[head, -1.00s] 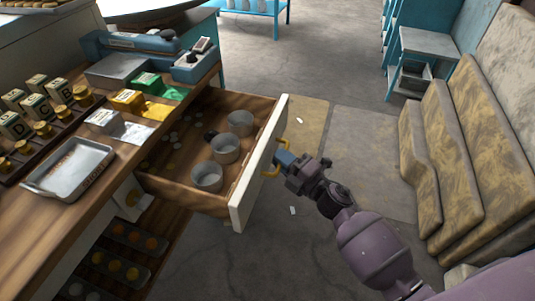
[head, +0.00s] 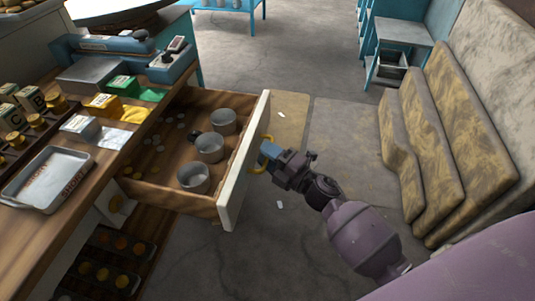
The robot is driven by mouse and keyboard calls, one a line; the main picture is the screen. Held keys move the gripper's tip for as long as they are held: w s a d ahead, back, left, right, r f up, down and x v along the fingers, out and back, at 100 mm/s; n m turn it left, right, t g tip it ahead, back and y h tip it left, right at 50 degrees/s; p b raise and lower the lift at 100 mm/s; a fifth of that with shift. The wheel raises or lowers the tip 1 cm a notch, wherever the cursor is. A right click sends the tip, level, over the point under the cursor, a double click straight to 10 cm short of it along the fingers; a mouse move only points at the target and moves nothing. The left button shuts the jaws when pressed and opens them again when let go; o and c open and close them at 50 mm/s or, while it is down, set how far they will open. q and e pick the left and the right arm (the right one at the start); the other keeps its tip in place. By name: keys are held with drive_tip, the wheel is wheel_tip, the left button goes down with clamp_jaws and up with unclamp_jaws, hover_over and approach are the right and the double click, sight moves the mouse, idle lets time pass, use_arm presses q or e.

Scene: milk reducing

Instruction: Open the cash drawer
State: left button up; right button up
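The cash drawer (head: 243,165) is pulled well out of the wooden counter. Its white front faces right, and its wooden inside shows three round metal cups (head: 210,148) and loose coins. A yellow handle (head: 262,160) is on the drawer front. My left gripper is not in view.
The counter (head: 75,215) carries a metal tray (head: 45,180), small boxes and a blue-grey machine (head: 125,55). Open shelves with coins lie below the drawer. The floor between is mostly free, with small paper scraps.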

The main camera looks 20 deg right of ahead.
drive_tip(key=v, duration=1)
drive_tip(key=shift+s+d, duration=0.2)
drive_tip(key=shift+s, duration=0.15)
